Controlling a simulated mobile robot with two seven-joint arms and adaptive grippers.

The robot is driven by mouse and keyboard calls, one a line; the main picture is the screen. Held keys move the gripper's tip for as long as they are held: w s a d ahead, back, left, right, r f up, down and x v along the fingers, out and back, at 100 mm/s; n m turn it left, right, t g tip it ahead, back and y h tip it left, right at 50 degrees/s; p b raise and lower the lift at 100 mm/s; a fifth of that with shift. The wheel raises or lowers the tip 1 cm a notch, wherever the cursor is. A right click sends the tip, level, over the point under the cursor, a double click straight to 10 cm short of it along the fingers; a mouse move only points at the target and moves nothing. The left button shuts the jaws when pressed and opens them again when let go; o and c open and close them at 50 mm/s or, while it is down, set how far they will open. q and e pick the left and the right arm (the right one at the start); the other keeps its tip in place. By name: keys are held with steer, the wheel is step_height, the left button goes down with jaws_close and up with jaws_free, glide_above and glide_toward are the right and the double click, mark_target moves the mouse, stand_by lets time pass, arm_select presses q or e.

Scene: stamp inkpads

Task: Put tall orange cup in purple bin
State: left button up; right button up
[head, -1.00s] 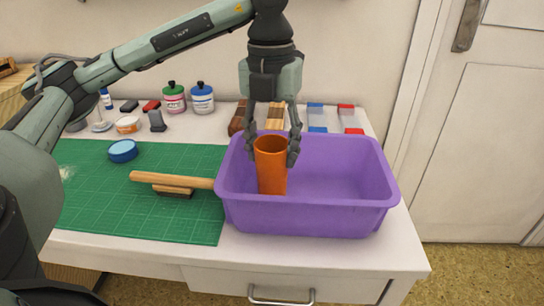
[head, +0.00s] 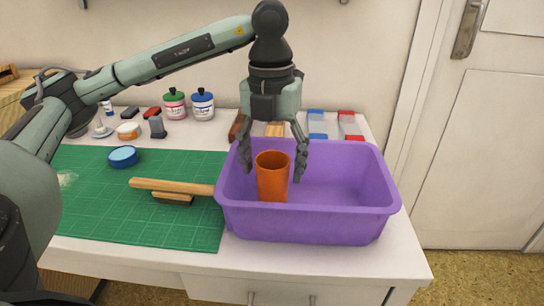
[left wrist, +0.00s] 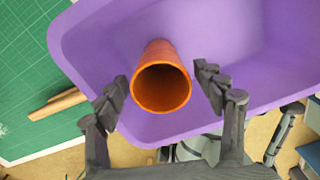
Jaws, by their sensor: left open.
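The tall orange cup (head: 272,178) stands upright inside the purple bin (head: 340,222), near the bin's left end. My left gripper (head: 273,172) is open above the bin, one finger on each side of the cup, with gaps between the fingers and the cup. In the left wrist view the cup (left wrist: 161,88) shows its open rim toward the camera, between the two spread fingers of my left gripper (left wrist: 163,88), with purple bin floor (left wrist: 240,50) around it. My right gripper is not in view.
A green cutting mat (head: 110,210) lies left of the bin, with a wooden-handled brush (head: 172,187) reaching the bin's left wall and a blue round lid (head: 123,156). Ink bottles (head: 202,104) and stamp pads (head: 315,116) stand behind. The bin's right half is empty.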

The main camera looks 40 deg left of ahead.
arm_select(q)
step_height(320, 180, up, 12)
steer(key=p, duration=0.2)
steer(key=shift+r+p, duration=0.15)
steer(key=shift+p, duration=0.25)
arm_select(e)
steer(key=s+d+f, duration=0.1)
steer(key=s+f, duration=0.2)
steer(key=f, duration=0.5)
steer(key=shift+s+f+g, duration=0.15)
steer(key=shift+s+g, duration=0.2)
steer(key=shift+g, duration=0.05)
